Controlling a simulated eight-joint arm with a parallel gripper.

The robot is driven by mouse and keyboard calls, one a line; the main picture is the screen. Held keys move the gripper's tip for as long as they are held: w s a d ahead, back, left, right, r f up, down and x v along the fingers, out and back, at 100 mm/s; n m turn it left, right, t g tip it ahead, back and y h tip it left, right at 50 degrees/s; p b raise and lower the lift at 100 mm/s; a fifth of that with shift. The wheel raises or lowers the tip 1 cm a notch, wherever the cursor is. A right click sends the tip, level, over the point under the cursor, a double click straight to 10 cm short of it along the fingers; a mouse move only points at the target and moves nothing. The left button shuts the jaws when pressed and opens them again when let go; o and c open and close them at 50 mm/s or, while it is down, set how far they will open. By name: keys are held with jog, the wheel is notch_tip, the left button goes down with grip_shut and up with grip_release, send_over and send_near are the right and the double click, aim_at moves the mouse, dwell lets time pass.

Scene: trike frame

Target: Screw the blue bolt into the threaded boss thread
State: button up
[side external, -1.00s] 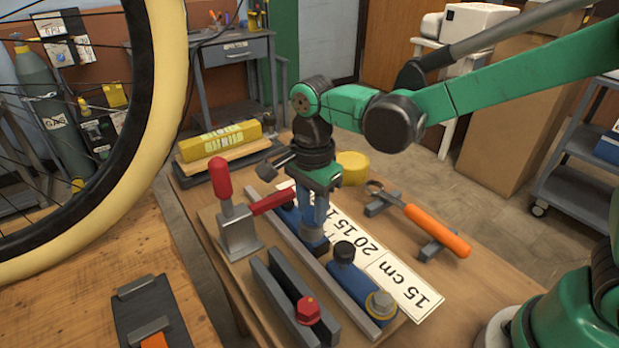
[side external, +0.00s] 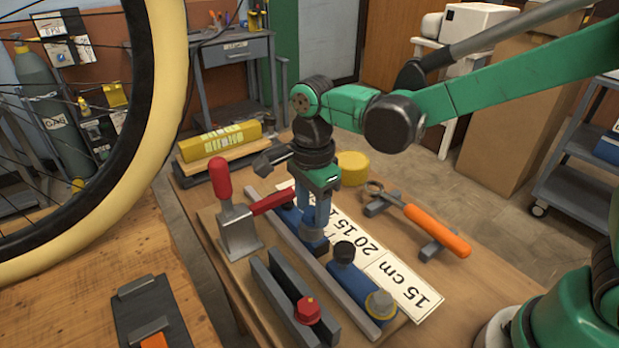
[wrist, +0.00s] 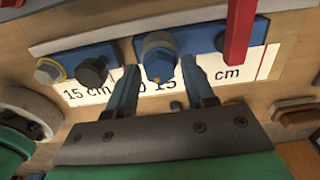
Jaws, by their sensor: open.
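The blue bolt (wrist: 160,66) shows in the wrist view with its head between my two fingertips. It sits at a grey round boss (wrist: 158,44) on a blue block; I cannot tell how deep it is in the thread. My gripper (wrist: 160,68) is open, with one finger on each side of the bolt head and a visible gap to it. In the side external view my gripper (side external: 315,240) points down over the blue block, and its fingers hide the bolt and boss.
A red-handled clamp (side external: 237,220) stands close to the left of my gripper. A black knob (side external: 344,253) and a yellow-grey nut (side external: 380,304) are on the near blue block. A red bolt (side external: 307,310) sits between grey rails. An orange-handled tool (side external: 437,230) lies at right.

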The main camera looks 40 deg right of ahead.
jog(key=shift+n, duration=0.9)
jog(key=shift+n, duration=0.8)
jog(key=shift+n, duration=0.9)
jog(key=shift+n, duration=0.8)
